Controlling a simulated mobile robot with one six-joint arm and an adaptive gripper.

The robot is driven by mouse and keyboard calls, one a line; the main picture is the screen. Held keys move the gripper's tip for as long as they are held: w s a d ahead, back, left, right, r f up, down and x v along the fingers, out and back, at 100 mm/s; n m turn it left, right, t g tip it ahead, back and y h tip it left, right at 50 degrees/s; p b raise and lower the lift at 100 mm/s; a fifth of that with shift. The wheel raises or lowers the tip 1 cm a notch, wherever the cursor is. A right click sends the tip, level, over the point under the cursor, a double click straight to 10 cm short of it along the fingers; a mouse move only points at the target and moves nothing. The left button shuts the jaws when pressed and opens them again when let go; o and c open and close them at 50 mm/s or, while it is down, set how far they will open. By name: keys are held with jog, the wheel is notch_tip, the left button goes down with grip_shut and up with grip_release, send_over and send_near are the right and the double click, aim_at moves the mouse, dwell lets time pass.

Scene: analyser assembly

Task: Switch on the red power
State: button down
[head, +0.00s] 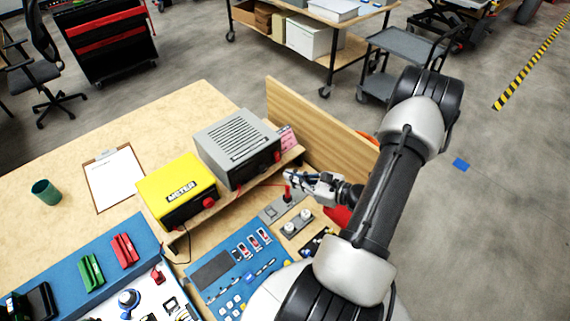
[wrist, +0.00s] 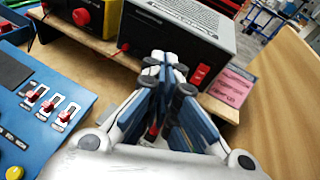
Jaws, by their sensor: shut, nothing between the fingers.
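The grey vented power box (head: 236,146) stands on a wooden shelf behind the panels; it also shows in the wrist view (wrist: 175,22). A red rocker switch (wrist: 198,77) sits at the right of its dark front face, and it shows small in the head view (head: 277,157). Whether it is on or off I cannot tell. My gripper (head: 290,176) is shut and empty. In the wrist view its fingertips (wrist: 166,60) are in front of the box's face, left of the switch. Contact is unclear. A red lever (head: 287,193) stands close below the fingers.
The yellow meter (head: 178,190) stands left of the grey box. A pink label card (wrist: 232,86) is right of the switch, beside a wooden side board (head: 315,115). The blue panel (head: 240,266) with red toggles lies in front. A red wire runs along the shelf.

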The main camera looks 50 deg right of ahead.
aim_at(277, 157)
jog(key=s+d+f+m+h, duration=0.4)
jog(key=d+f, duration=0.1)
jog(key=shift+s+m, duration=0.15)
jog(key=shift+m, duration=0.15)
jog(key=shift+r, duration=0.1)
jog(key=b+x, duration=0.1)
jog(key=x, duration=1.3)
jog(key=shift+d+r+b, duration=0.2)
jog(key=shift+r+b, duration=0.1)
jog(key=shift+b, duration=0.05)
